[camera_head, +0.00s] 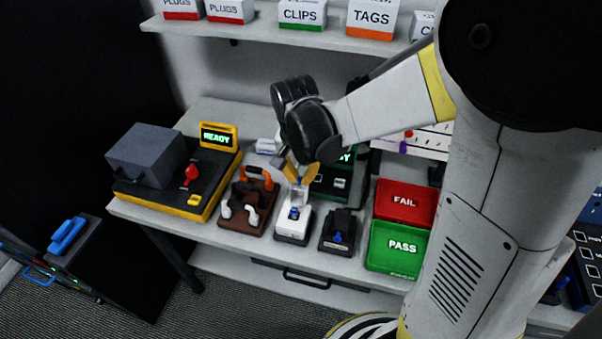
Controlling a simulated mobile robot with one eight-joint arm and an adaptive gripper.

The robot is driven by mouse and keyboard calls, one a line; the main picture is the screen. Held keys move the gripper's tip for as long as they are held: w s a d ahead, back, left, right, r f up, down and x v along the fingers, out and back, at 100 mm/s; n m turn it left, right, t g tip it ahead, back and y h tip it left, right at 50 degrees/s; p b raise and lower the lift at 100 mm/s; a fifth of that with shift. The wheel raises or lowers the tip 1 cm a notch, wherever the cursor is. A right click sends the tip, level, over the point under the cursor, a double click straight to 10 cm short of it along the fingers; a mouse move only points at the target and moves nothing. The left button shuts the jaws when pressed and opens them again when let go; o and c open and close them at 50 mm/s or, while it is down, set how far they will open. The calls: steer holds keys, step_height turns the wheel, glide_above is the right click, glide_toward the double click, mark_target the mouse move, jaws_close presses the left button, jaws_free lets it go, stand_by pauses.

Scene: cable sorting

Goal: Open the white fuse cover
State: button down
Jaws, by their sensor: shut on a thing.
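A small white fuse box (293,226) with a dark base and a blue part on it stands on the bench, near the middle front. Its white cover (298,196) shows as a narrow upright piece at the back of the box, right below my fingertips. My gripper (297,183), with yellow fingers, reaches down from behind and above and is shut on this cover. The fingers hide its top edge, and the cover's exact angle is hard to tell.
A brown stand (247,207) with cable connectors is close on the left, and a black fuse box (338,232) close on the right. Further right are a green PASS tray (385,262) and a red FAIL tray (388,211). A yellow-black tester (205,187) stands at left.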

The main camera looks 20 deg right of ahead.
steer(key=shift+s+a+r+t+h, duration=0.2)
steer(key=shift+s+a+t+h, duration=0.35)
steer(key=shift+s, duration=0.2)
steer(key=shift+s+a, duration=0.15)
steer(key=shift+s, duration=0.1)
steer(key=c, duration=1.4)
jaws_free()
steer(key=v, duration=1.2)
